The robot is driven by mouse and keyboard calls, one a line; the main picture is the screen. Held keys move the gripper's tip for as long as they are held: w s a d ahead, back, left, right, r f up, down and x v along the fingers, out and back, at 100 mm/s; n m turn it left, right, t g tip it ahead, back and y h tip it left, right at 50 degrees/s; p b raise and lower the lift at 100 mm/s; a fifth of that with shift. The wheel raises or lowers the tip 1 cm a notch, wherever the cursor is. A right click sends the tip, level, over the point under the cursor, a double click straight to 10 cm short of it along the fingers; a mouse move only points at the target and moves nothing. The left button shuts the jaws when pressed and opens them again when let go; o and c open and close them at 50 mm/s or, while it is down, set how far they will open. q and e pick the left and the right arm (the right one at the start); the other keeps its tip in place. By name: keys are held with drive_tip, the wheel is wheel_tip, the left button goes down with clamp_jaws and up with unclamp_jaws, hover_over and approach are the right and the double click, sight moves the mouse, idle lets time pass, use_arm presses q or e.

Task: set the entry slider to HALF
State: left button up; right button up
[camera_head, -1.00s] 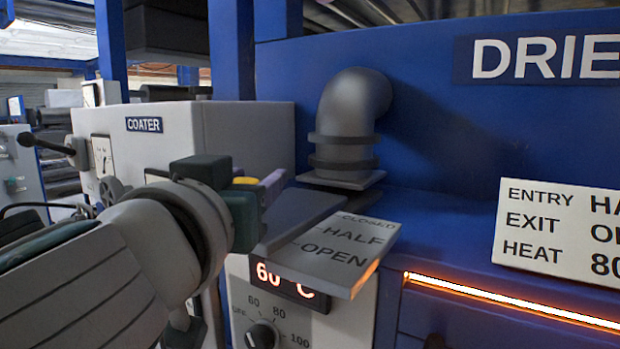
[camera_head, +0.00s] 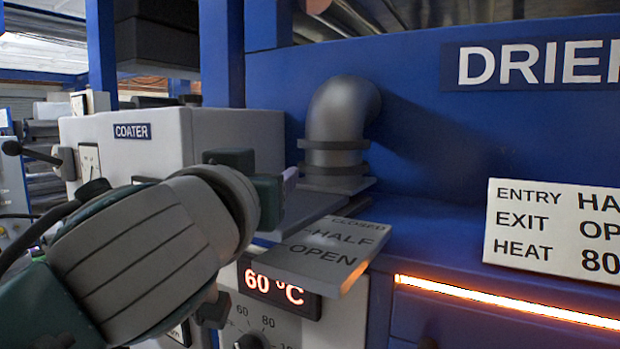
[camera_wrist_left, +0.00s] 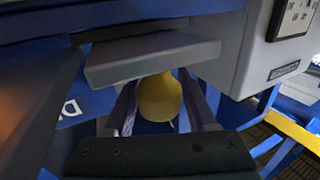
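The entry slider's scale plate (camera_head: 330,250), marked CLOSED, HALF and OPEN, lies on the drier ledge right of my left gripper (camera_head: 264,172). CLOSED is partly covered. A rounded yellow knob (camera_wrist_left: 160,98) sits between my left fingers (camera_wrist_left: 160,108) in the wrist view; the fingers lie close on both sides, but firm contact is not clear. In the head view the knob is hidden behind my gripper and wrist. A grey slab (camera_wrist_left: 152,58) lies just beyond the knob. The slider's setting cannot be read. My right gripper is not in view.
A sign (camera_head: 555,230) lists ENTRY, EXIT and HEAT settings. A grey elbow pipe (camera_head: 338,125) stands behind the plate. The coater box (camera_head: 190,140) is behind my left arm. A 60 °C display (camera_head: 278,290) and dial are below the plate.

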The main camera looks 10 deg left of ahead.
use_arm(q)
drive_tip(key=shift+o, duration=1.3)
drive_tip(key=s+b, duration=0.2)
drive_tip(key=s, duration=0.8)
drive_tip(key=shift+d, duration=0.2)
